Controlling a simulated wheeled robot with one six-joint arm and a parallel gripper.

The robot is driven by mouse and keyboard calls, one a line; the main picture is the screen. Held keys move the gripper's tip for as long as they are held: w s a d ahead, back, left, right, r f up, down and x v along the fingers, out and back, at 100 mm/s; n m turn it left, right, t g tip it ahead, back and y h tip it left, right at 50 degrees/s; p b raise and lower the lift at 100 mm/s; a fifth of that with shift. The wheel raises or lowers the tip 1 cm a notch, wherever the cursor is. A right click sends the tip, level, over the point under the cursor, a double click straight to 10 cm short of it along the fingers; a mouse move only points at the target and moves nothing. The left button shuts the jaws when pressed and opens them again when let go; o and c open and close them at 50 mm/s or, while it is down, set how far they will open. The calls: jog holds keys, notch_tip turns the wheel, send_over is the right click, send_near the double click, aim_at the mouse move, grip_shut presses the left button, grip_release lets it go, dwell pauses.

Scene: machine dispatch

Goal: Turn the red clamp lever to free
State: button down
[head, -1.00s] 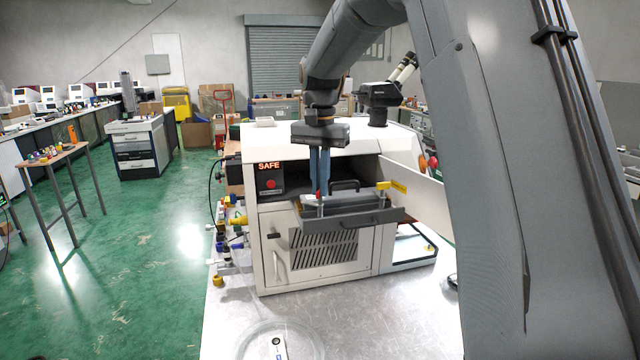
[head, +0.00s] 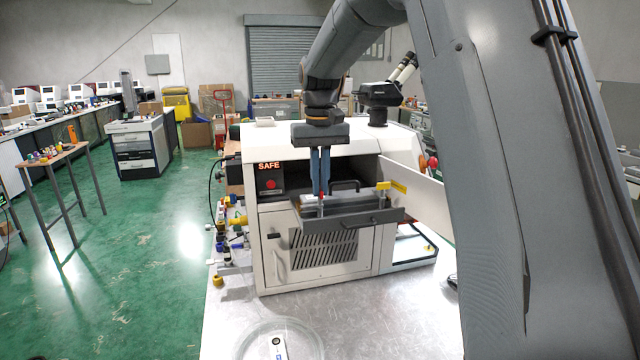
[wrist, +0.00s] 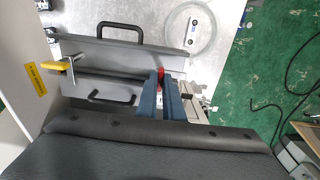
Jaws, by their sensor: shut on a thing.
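The red clamp lever (wrist: 161,76) shows as a small red piece between the blue fingers of my gripper (wrist: 164,84) in the wrist view. My gripper (head: 320,192) points down and is shut on the lever at the left end of the grey drawer tray (head: 365,221). In the head view only a small bit of red shows at the fingertips. The fingers hide most of the lever, so its exact angle cannot be told.
A yellow-handled clamp (head: 383,187) stands at the tray's other end. The white machine (head: 268,218) has its door (head: 415,183) open on the right and a lit SAFE sign (head: 269,166).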

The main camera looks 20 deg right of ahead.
jog(key=shift+r, duration=0.1)
dwell(0.3)
jog(key=c, duration=1.9)
grip_release()
jog(key=shift+r+b, duration=1.55)
jog(key=shift+r, duration=2.3)
jog(key=s+f+t, duration=0.3)
jog(key=s+f, duration=2.2)
jog(key=f, duration=0.2)
notch_tip(320, 180, down, 10)
jog(key=g+b, duration=0.1)
jog(key=b, duration=0.7)
jog(key=shift+w+r+g, duration=0.25)
jog(key=shift+w+g, duration=0.05)
jog(key=shift+w, duration=0.1)
